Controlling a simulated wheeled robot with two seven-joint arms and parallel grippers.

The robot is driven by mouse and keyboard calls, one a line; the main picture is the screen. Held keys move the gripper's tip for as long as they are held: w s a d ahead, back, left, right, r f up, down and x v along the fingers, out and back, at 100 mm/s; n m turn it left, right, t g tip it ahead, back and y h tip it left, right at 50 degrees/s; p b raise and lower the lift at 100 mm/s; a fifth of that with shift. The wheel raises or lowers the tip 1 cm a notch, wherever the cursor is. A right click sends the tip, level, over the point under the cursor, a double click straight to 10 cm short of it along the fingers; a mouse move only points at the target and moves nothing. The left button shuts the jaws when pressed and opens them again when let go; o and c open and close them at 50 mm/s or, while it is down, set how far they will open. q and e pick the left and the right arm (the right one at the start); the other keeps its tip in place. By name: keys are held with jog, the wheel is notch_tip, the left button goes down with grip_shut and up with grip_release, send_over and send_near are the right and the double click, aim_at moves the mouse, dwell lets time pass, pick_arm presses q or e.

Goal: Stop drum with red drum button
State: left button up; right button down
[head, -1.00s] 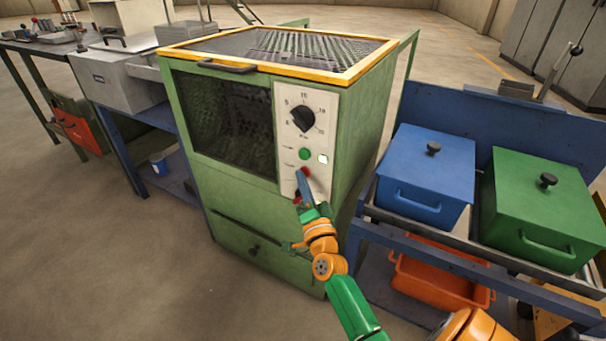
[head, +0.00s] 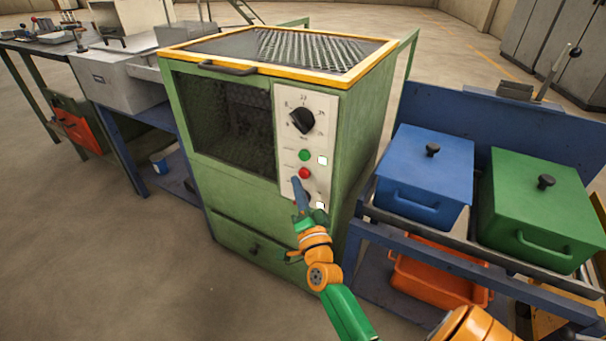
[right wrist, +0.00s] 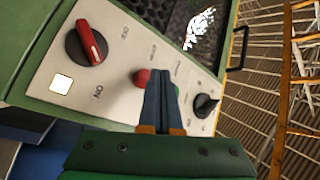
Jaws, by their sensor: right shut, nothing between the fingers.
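The red drum button (head: 304,173) is on the pale control panel of the green machine, just below a green button (head: 305,155). My right gripper (head: 296,181) is shut and empty, its blue fingers just below and left of the red button in the head view. In the right wrist view, the red button (right wrist: 142,77) shows beside the shut fingertips (right wrist: 160,74), partly behind them. I cannot tell the exact gap to the panel. My left gripper is not in view.
A black dial (head: 303,120) is above the buttons. A red-handled switch (right wrist: 88,42) is low on the panel, with a lit white square (right wrist: 61,84) beside it. Another lit square (head: 322,160) is near the green button. Blue (head: 428,175) and green (head: 540,205) lidded boxes stand right.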

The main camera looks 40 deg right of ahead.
jog(key=a, duration=0.1)
jog(key=s+a+p, duration=0.1)
jog(key=a, duration=0.2)
jog(key=shift+s+a, duration=0.15)
jog(key=shift+s, duration=0.25)
